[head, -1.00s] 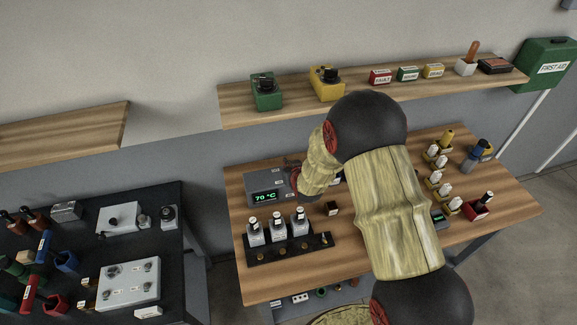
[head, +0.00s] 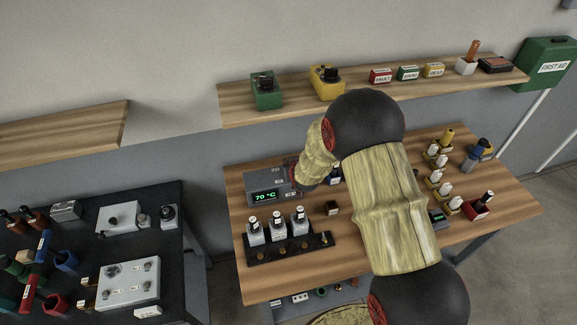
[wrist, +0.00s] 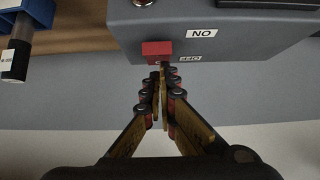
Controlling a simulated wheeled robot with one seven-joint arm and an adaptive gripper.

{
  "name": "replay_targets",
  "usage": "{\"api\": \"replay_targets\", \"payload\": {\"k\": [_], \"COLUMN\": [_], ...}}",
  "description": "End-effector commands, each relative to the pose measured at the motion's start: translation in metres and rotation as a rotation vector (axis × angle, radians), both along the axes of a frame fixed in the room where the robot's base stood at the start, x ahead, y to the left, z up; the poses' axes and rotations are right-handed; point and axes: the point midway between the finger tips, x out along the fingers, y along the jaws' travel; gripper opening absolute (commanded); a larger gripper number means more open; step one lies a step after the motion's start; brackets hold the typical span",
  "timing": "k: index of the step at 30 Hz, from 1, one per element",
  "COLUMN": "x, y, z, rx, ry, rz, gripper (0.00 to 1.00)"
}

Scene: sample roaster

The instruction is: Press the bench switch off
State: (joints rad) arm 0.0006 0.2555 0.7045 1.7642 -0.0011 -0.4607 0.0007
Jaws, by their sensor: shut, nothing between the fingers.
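The bench switch shows in the wrist view as a red block (wrist: 157,48) on the edge of a grey housing (wrist: 230,28). An ON label (wrist: 202,33) and an OFF label (wrist: 190,58) are beside it, both upside down in this view. My gripper (wrist: 161,70) is shut and empty, its fingertips just below the red block at the OFF side. I cannot tell whether they touch it. In the head view my arm hides the fingers and the switch, beside a grey unit (head: 283,186) with a green 70 °C display.
A black rack (head: 255,252) with several labelled bottles stands in front of the unit. A small dark block (head: 332,208) is near my wrist. Several vials and a red holder (head: 477,209) stand at the right. A shelf (head: 235,112) runs above the bench.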

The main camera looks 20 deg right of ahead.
Motion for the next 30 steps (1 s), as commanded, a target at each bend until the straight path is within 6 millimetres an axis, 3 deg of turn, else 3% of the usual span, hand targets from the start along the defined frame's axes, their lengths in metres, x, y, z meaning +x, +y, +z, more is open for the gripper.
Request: {"api": "replay_targets", "payload": {"k": [25,30], "x": [-0.020,-0.016], "y": [0.000,0.000], "z": [-0.007,0.005], "rx": [0.000,0.000], "ry": [0.012,0.010], "rz": [0.000,0.000], "gripper": [0.00,0.00]}}
